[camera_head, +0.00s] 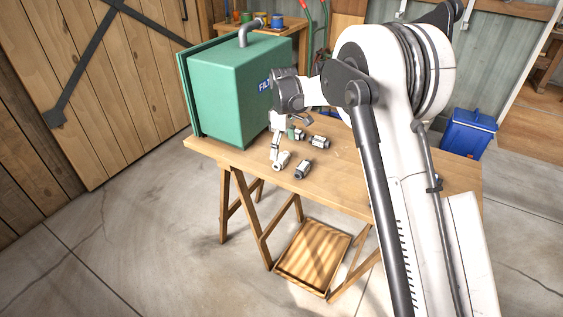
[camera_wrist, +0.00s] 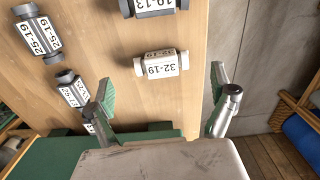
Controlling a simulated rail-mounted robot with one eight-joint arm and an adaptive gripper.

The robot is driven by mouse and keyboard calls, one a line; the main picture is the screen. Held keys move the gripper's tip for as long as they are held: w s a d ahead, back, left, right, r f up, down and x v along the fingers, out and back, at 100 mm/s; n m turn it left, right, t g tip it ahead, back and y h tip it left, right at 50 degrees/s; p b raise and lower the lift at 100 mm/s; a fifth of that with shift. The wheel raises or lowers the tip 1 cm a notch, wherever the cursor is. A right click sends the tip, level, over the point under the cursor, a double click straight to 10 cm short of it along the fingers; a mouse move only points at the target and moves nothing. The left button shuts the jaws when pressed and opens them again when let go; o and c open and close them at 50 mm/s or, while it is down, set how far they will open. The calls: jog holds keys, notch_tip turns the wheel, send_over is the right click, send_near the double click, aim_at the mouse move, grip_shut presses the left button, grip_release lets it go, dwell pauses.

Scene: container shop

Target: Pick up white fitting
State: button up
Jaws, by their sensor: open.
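The white fitting (camera_head: 281,161) lies on the wooden workbench near its front edge. In the wrist view the white fitting (camera_wrist: 161,64) has pale ends and the label 32-19, and lies crosswise just beyond and between my fingertips. My gripper (camera_wrist: 161,84) is open, one finger on each side, with nothing between the fingers. In the head view my gripper (camera_head: 288,138) hangs over the bench beside the green cabinet, behind and above the white fitting. Its exact height above the bench cannot be told.
Grey-ended fittings lie close by: one labelled 19-13 (camera_wrist: 153,7), one labelled 25-19 (camera_wrist: 38,34), and another (camera_wrist: 71,88) near the left finger. The green cabinet (camera_head: 225,95) stands at the bench's left end. The bench (camera_head: 345,180) has free room to the right.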

aim_at(281, 157)
jog(key=shift+w+a+f, duration=0.1)
jog(key=shift+a+f, duration=0.1)
jog(key=shift+f, duration=1.35)
jog(key=shift+a+f, duration=0.15)
jog(key=shift+f, duration=1.4)
jog(key=c, duration=1.2)
